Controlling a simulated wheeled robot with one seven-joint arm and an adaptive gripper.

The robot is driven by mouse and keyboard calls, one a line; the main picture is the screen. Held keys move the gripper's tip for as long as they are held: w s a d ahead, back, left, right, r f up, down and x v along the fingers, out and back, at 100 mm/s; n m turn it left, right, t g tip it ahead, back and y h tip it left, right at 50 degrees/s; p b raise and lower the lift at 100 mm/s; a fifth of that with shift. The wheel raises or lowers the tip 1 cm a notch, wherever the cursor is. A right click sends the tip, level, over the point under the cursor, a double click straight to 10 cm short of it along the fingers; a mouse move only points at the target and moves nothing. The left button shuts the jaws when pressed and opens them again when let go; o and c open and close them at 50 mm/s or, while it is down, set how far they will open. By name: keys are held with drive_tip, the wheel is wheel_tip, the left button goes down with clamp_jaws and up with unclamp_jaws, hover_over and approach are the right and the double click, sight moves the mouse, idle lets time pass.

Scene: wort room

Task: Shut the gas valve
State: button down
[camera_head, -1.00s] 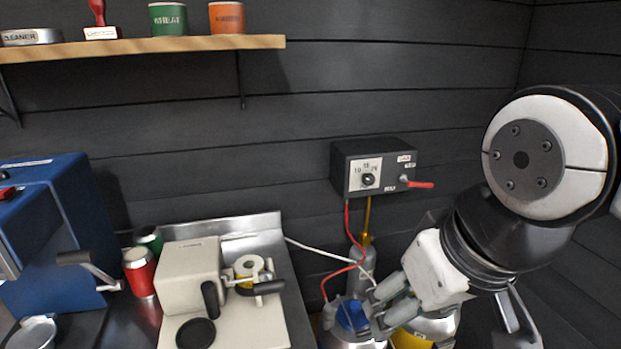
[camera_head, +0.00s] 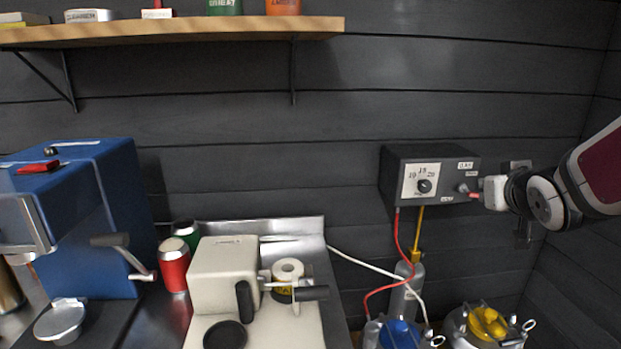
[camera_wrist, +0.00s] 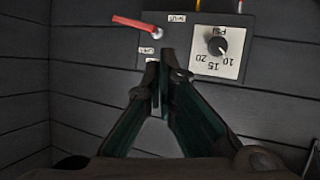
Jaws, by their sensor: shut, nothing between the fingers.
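The gas valve is a red lever (camera_wrist: 134,24) on a dark control box (camera_wrist: 267,23) on the wall. In the wrist view, which looks upside down, the lever points left from its silver pivot, tilted slightly. In the head view only a bit of red lever (camera_head: 474,195) shows on the box's (camera_head: 391,176) right side; my gripper (camera_head: 486,194) hides the rest. In the wrist view my gripper's fingertips (camera_wrist: 161,84) are together and empty, below the pivot in the picture and apart from the lever. Small labels sit near the pivot; one reads GAS in the head view.
A pressure dial (camera_head: 424,186) sits on the box's left. Kegs with blue (camera_head: 400,335) and yellow (camera_head: 488,323) tops stand beneath. A steel counter with machines is at left, under a wooden shelf (camera_head: 180,33).

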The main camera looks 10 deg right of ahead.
drive_tip(key=w+d+f+t+y+b, duration=0.1)
drive_tip(key=w+d+f+t+b, duration=0.3)
drive_tip(key=d, duration=0.4)
drive_tip(key=s+d+f+t+y+b, duration=0.1)
drive_tip(key=s+d+t+y, duration=0.1)
drive_tip(key=d+t, duration=0.3)
drive_tip(key=shift+s+d+f+m+b, duration=0.25)
drive_tip(key=shift+s+m+b, duration=0.15)
drive_tip(key=shift+s, duration=0.2)
drive_tip(key=shift+w, duration=0.1)
drive_tip(key=w, duration=0.9)
drive_tip(key=shift+w+f+b, duration=0.15)
drive_tip(key=shift+f+b, duration=0.2)
drive_tip(key=shift+b, duration=0.1)
